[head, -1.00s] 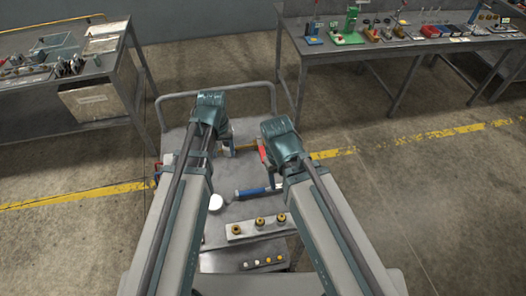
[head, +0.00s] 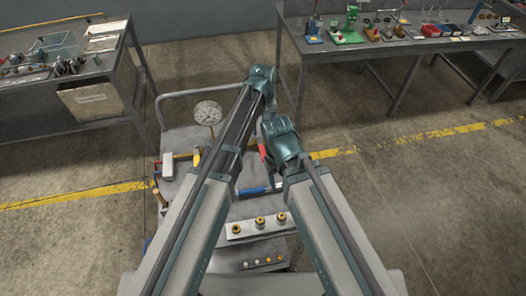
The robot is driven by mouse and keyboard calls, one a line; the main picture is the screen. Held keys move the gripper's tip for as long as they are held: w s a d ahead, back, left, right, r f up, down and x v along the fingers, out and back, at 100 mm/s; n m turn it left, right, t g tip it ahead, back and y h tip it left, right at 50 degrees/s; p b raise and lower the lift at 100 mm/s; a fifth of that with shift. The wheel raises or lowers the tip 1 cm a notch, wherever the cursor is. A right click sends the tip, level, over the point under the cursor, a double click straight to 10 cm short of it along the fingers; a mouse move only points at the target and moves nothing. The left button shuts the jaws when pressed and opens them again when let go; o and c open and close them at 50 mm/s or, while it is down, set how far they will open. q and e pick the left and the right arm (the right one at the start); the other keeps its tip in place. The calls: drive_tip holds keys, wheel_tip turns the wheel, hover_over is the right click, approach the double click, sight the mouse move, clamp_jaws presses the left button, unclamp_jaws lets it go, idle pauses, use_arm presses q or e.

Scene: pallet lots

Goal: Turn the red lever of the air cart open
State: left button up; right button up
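The grey air cart (head: 222,210) stands in front of me with a dial gauge (head: 208,113) at its far side. A small part of a red lever (head: 262,149) shows just left of my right wrist; the rest is hidden behind my arms. My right gripper (head: 272,158) is over the right side of the cart, close to this red part. Its fingers are hidden by the wrist, so I cannot tell contact or opening. My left gripper (head: 262,78) is farther out, near the cart's far rail, with its fingers also hidden.
A blue cylinder (head: 254,191) lies on the cart. A pale block (head: 256,227) with brass fittings is at its near side. A red-ended object (head: 167,167) lies at the left. Workbenches stand at back left (head: 110,45) and back right (head: 430,50). The floor at right is clear.

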sight(263, 153)
use_arm(q)
wheel_tip(263, 153, down, 13)
drive_tip(key=b, duration=1.2)
drive_tip(key=shift+f+b, duration=0.15)
drive_tip(key=shift+b, duration=0.25)
use_arm(e)
wheel_tip(263, 153, down, 13)
drive_tip(key=shift+f, duration=0.1)
use_arm(q)
clamp_jaws()
